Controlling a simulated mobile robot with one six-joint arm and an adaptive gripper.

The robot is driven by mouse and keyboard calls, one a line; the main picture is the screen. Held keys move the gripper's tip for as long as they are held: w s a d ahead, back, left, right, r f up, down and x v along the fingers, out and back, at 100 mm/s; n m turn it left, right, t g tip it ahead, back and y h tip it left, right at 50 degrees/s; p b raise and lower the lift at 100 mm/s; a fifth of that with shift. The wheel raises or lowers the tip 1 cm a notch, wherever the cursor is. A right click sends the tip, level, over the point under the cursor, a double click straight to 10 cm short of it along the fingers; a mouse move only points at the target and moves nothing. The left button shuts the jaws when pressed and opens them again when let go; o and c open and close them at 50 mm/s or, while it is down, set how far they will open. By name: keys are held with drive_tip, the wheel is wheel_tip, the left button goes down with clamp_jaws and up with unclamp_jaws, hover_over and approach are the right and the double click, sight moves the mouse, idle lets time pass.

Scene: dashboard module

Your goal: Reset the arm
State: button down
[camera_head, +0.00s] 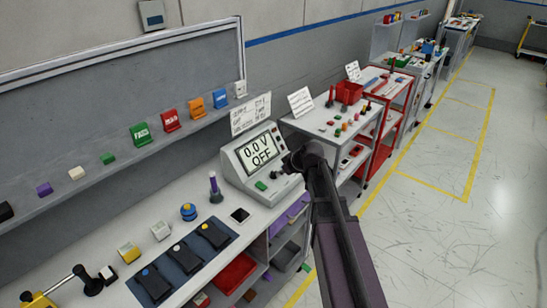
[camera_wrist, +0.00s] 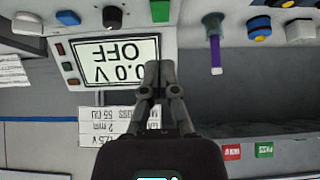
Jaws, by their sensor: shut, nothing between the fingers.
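My arm reaches in from the lower right of the head view, and its end (camera_head: 308,158) is beside the right side of the grey power supply module (camera_head: 232,168). The module's screen (camera_head: 262,151) reads "0.0 V OFF". In the wrist view the picture is upside down, and the screen (camera_wrist: 118,62) shows behind my gripper (camera_wrist: 153,66). My gripper is shut with nothing between its fingers. A green button (camera_head: 261,186) is on the module's front, and it also shows at the top of the wrist view (camera_wrist: 160,10). I cannot tell whether the fingers touch the module.
A purple-handled tool (camera_head: 214,188) stands upright left of the module. Black pedals (camera_head: 185,258) lie on a blue mat at the front. Labelled blocks (camera_head: 141,133) line the shelf behind. A grey cart (camera_head: 330,125) and a red cart (camera_head: 398,85) stand beyond. The floor at right (camera_head: 480,220) is clear.

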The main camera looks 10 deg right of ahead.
drive_tip(key=shift+s, duration=0.1)
drive_tip(key=s+f+m+g+h, duration=0.2)
drive_tip(key=s+m+g, duration=0.1)
drive_tip(key=s, duration=0.8)
drive_tip(key=s+f+m+g+h, duration=0.2)
drive_tip(key=s+m, duration=0.3)
drive_tip(key=s, duration=0.6)
drive_tip(key=shift+s+d+f+g+h, duration=0.15)
drive_tip(key=shift+d+f+g+h, duration=0.05)
drive_tip(key=shift+g+h, duration=0.4)
